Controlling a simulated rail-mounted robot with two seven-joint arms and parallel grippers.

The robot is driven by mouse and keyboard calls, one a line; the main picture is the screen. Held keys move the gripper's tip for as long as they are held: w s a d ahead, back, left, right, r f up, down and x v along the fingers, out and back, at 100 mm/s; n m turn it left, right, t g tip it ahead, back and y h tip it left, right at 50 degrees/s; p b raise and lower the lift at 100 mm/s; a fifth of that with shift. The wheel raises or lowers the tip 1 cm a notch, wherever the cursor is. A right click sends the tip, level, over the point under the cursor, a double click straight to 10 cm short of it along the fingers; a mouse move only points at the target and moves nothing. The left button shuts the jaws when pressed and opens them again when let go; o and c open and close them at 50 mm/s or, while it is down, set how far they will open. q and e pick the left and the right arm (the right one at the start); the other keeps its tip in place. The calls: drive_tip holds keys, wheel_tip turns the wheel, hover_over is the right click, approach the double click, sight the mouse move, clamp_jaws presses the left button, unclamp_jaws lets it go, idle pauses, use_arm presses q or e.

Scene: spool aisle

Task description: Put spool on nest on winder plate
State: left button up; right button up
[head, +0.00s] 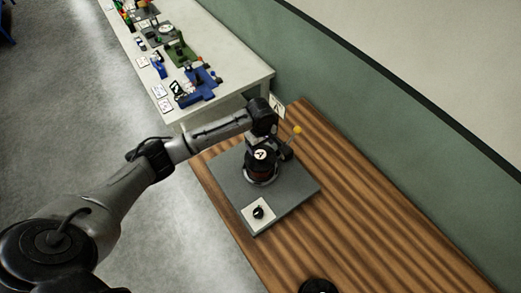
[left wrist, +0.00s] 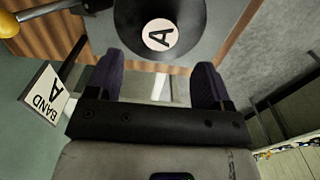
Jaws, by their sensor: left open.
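The spool (head: 260,156), black with a white "A" label on top and a dark red band, stands upright on the grey winder plate (head: 228,184). A pale ring shows at its foot, perhaps the nest, mostly hidden by the spool. My left gripper (head: 272,140) is at the far side of the spool, close to its top. In the left wrist view the two purple-padded fingers of my left gripper (left wrist: 158,66) are apart with nothing held between them, and the spool (left wrist: 185,20) is just beyond their tips. My right gripper is out of view.
A yellow-knobbed lever (head: 297,130) rises beside the spool. A black knob on a white square (head: 248,213) is at the plate's near corner. A "BAND A" card (left wrist: 46,95) is near the gripper. Another black round thing (head: 318,286) is at the wooden table's (head: 345,215) near side.

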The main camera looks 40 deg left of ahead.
use_arm(q)
drive_tip(key=shift+r, duration=2.6)
drive_tip(key=s+d+f+m+t+h, duration=0.1)
drive_tip(key=s+d+f+m, duration=0.35)
drive_tip(key=s+d, duration=0.2)
drive_tip(key=s+d+f+m+t, duration=0.1)
drive_tip(key=s+d+f+m, duration=0.3)
drive_tip(key=s+d+m, duration=0.3)
drive_tip(key=s+a+r+m, duration=0.1)
drive_tip(key=s+m, duration=0.1)
drive_tip(key=s, duration=0.6)
drive_tip(key=s+a+r+m+t, duration=0.1)
drive_tip(key=s+m, duration=0.2)
drive_tip(key=s, duration=0.6)
drive_tip(key=shift+s+a+r+m+t+y, duration=0.2)
drive_tip(key=shift+a+r+m+t+y, duration=0.1)
drive_tip(key=shift+r+m+y, duration=0.1)
drive_tip(key=shift+d, duration=0.1)
